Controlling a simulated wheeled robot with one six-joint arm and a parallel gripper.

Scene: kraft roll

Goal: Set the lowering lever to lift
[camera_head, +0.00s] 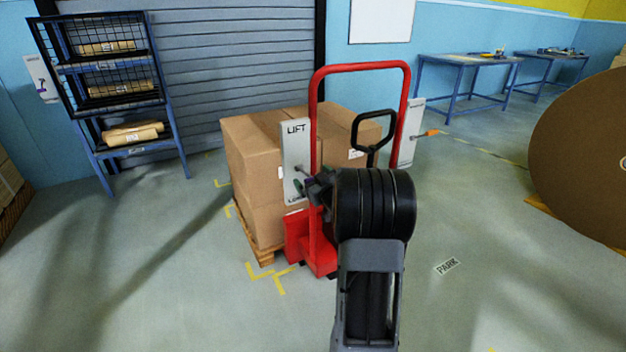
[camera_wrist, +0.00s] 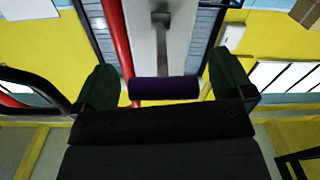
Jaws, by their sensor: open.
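The lowering lever is a grey bar with a dark purple grip (camera_wrist: 165,89); in the head view its bar (camera_head: 303,169) stands out from a white plate (camera_head: 294,142) on the red pallet truck (camera_head: 314,240). The plate reads LIFT at the top; the lower word is partly hidden. My gripper (camera_head: 312,188) is at the plate's lower half and covers most of the lever. In the wrist view my gripper (camera_wrist: 165,82) is open, with its green fingertips on either side of the purple grip. Contact with the grip cannot be told.
Stacked cartons (camera_head: 252,165) stand on a pallet behind the truck's red frame. A black loop handle (camera_head: 373,130) is right of my gripper. Another plate (camera_head: 411,135) with an orange-gripped lever (camera_head: 432,132) is farther right.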

